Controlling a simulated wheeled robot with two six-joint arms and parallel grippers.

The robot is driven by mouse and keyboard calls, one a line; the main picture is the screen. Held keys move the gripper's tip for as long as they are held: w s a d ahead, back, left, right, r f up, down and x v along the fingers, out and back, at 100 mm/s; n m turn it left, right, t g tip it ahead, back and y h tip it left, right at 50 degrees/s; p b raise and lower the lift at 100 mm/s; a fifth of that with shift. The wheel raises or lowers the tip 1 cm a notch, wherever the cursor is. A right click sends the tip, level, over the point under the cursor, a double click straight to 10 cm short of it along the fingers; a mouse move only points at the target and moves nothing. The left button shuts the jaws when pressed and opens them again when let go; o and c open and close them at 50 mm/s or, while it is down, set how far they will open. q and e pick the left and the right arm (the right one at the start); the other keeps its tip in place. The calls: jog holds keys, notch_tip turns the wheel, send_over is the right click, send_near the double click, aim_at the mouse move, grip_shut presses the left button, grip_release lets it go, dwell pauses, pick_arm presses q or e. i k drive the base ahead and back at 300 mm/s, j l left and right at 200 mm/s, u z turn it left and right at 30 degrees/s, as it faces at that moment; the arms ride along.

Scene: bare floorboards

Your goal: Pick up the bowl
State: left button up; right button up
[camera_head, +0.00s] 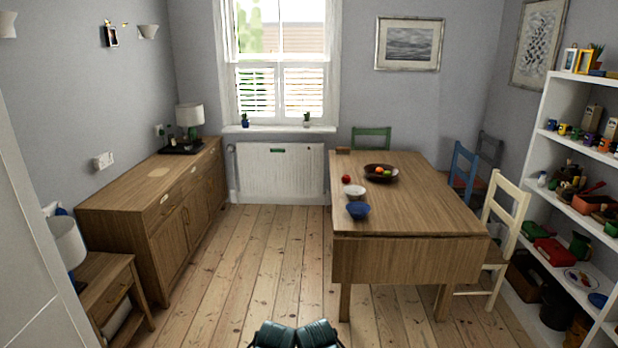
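Several bowls stand on the wooden table (420,218), and I cannot tell which one the task means. A blue bowl (358,210) is near the table's left front edge. A small white bowl (354,191) sits just behind it. A wide dark bowl (369,177) with colourful fruit in it stands farther back to the right. Two dark teal parts of my own body show at the bottom edge. No gripper fingers are visible, and nothing of mine is near the bowls.
A red round fruit (346,179) lies by the white bowl. Chairs, including a cream chair (502,225), stand around the table. A sideboard (160,200) is on the left, a filled white shelf (538,178) on the right. The floor (255,265) left of the table is clear.

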aim_at(357, 210)
jog(key=i+z, duration=0.1)
jog(key=i, duration=0.4)
jog(key=i+j+z, duration=0.1)
jog(key=i, duration=0.45)
jog(key=i+j+z, duration=0.1)
jog(key=i, duration=0.4)
jog(key=i+j+z, duration=0.3)
jog(key=i+z, duration=0.2)
jog(key=i+j+z, duration=0.5)
jog(key=i, duration=0.6)
